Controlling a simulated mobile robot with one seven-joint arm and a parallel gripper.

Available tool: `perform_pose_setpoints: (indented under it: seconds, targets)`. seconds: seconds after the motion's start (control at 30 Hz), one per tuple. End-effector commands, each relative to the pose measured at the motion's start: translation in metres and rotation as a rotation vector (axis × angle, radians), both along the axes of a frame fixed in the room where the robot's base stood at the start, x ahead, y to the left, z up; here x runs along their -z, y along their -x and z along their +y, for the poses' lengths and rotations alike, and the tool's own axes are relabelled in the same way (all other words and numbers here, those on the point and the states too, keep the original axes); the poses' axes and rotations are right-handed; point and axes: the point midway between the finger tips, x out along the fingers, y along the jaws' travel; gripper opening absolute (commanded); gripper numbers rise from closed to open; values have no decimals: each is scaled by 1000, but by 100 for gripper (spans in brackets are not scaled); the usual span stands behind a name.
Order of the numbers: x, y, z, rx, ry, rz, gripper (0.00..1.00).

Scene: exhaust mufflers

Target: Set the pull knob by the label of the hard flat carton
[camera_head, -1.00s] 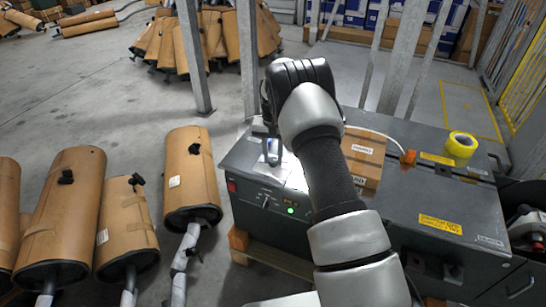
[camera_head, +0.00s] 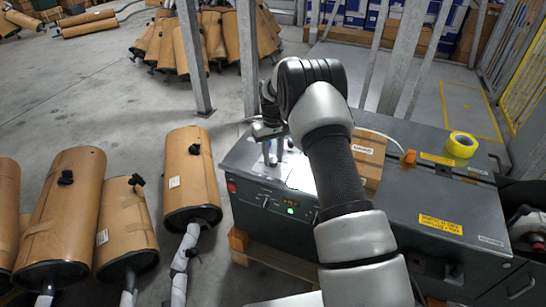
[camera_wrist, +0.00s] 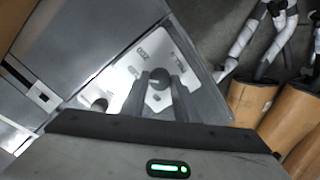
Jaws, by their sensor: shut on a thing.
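The brown carton (camera_head: 371,157) lies on top of the grey machine, partly hidden behind my arm. A small white label (camera_head: 362,149) shows on it, too small to read. The machine's light plate (camera_head: 297,172) carries printed markings; in the wrist view this plate (camera_wrist: 120,72) shows a dark knob (camera_wrist: 160,82) between my fingers and another dark knob (camera_wrist: 98,103) to the left. My gripper (camera_head: 271,156) points down at the plate; in the wrist view its fingers (camera_wrist: 159,92) are shut on the first knob. The fingers partly hide the knob and nearby markings.
The grey machine (camera_head: 440,200) has a front switch and a green light. Wrapped mufflers (camera_head: 190,175) stand at left, with metal posts (camera_head: 192,60) behind.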

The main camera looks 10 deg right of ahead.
Motion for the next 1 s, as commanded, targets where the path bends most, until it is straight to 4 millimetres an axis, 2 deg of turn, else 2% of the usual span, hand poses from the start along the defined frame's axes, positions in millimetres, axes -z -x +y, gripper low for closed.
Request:
perform_pose_setpoints:
  seconds: [0.33,0.37,0.47,0.8,0.87,1.0]
  targets:
    - [0,0,0,-2,-1,1,5]
    - [0,0,0,-2,-1,1,31]
    - [0,0,0,-2,0,1,46]
    - [-3,0,0,-2,0,0,46]
    - [-9,0,0,-2,0,-1,46]
    - [-33,-1,0,-2,0,-3,46]
